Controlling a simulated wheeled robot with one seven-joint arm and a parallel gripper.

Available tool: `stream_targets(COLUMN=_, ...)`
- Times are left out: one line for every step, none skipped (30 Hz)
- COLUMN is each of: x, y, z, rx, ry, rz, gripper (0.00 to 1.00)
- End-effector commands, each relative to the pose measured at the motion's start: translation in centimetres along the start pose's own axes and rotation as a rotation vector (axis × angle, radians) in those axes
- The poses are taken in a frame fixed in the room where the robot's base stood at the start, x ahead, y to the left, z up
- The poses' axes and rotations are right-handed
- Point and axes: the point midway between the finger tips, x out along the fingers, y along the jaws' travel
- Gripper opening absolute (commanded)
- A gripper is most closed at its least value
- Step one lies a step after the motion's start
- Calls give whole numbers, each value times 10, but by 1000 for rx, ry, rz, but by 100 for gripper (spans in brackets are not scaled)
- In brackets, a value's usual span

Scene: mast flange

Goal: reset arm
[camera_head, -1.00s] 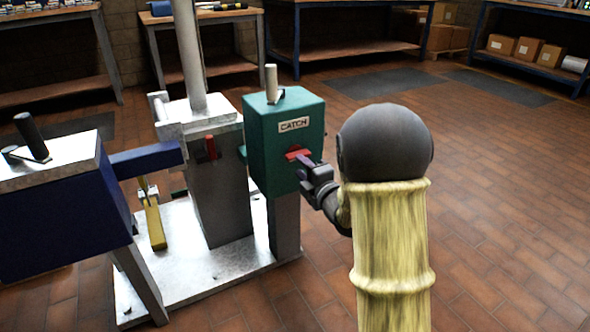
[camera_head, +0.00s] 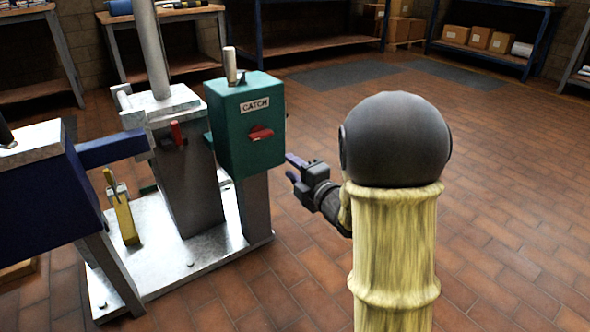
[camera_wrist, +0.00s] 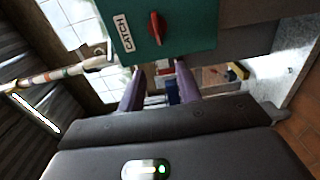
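My gripper (camera_head: 291,169) is to the right of the teal box labelled CATCH (camera_head: 262,146), apart from it. Its two purple fingers are spread with nothing between them. The red knob (camera_head: 261,133) on the front face of the box is free of the fingers. In the wrist view the fingers (camera_wrist: 158,92) stand apart below the box (camera_wrist: 183,24) and its red knob (camera_wrist: 157,28). My arm's dark round joint and yellow-sleeved link stand at the right of the head view.
A metal mast (camera_head: 150,50) rises from a pale base plate (camera_head: 170,268). A blue block (camera_head: 60,200) is at left, with a yellow lever (camera_head: 124,217) beside it. Benches and shelves with cardboard boxes (camera_head: 478,37) stand at the back. The brick floor at right is clear.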

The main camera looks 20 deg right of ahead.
Motion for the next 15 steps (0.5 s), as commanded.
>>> stream_targets(x=0, y=0, z=0, rx=0, ry=0, rz=0, gripper=35)
stream_targets(x=0, y=0, z=0, rx=1, ry=0, rz=-1, gripper=35)
stream_targets(x=0, y=1, z=0, rx=4, ry=-3, rz=-3, gripper=35)
stream_targets(x=0, y=3, z=0, rx=9, ry=-6, rz=-8, gripper=35)
stream_targets(x=0, y=4, z=1, rx=18, ry=-11, rz=-14, gripper=35)
stream_targets(x=-1, y=8, z=2, rx=36, ry=-21, rz=-26, gripper=35)
stream_targets(x=-1, y=11, z=2, rx=53, ry=-31, rz=-39, gripper=35)
stream_targets(x=-2, y=14, z=3, rx=75, ry=-44, rz=-54, gripper=35)
stream_targets(x=-3, y=18, z=4, rx=111, ry=-65, rz=-79, gripper=35)
stream_targets(x=-4, y=22, z=5, rx=142, ry=-83, rz=-100, gripper=35)
stream_targets(x=-6, y=26, z=6, rx=177, ry=-104, rz=-123, gripper=35)
stream_targets(x=-8, y=31, z=8, rx=227, ry=-135, rz=-155, gripper=35)
stream_targets(x=-11, y=34, z=8, rx=267, ry=-159, rz=-180, gripper=35)
stream_targets(x=-13, y=36, z=9, rx=309, ry=-186, rz=-206, gripper=35)
stream_targets(x=-17, y=40, z=9, rx=364, ry=-220, rz=-238, gripper=35)
